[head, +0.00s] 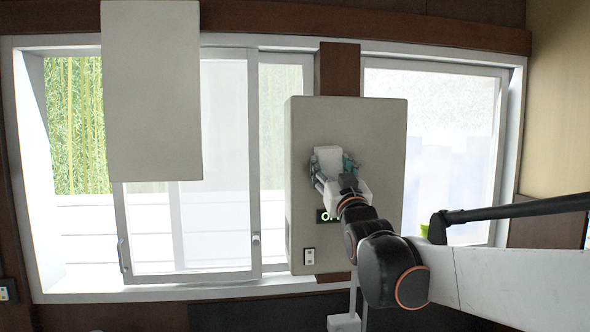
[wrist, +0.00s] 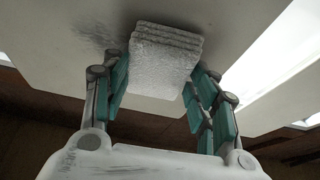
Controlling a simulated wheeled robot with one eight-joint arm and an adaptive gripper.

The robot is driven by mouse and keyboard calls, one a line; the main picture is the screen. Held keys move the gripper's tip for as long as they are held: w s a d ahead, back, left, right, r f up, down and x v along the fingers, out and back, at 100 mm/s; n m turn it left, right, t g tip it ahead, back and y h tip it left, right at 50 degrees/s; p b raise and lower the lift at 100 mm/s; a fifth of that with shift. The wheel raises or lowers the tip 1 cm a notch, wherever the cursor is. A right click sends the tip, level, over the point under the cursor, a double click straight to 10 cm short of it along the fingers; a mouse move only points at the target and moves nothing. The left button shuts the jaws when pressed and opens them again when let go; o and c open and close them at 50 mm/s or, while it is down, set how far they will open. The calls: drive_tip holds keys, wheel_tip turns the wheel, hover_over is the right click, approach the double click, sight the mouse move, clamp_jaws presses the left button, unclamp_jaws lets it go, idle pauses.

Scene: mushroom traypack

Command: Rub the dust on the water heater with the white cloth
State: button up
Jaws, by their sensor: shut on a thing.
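The water heater (head: 376,125) is a beige upright box on the wall, in front of the window post. Its front panel also fills the top of the wrist view (wrist: 60,25). A dark dust smudge (wrist: 97,30) shows on the panel to the left of the cloth. The white cloth (head: 327,158) is a folded, layered block held at the panel. In the wrist view the cloth (wrist: 163,62) sits between the teal finger pads of my gripper (wrist: 158,85), which is shut on it. The cloth seems to be against the panel, though exact contact is hard to tell.
A second beige box (head: 152,90) hangs to the left, in front of the window. A dark display (head: 327,216) and a small white switch plate (head: 309,257) are low on the heater. A dark spout-like bar (head: 515,208) is at the right.

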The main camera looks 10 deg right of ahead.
drive_tip(key=shift+s+p, duration=0.65)
drive_tip(key=shift+s, duration=2.3)
drive_tip(key=s+p, duration=0.1)
drive_tip(key=s, duration=0.2)
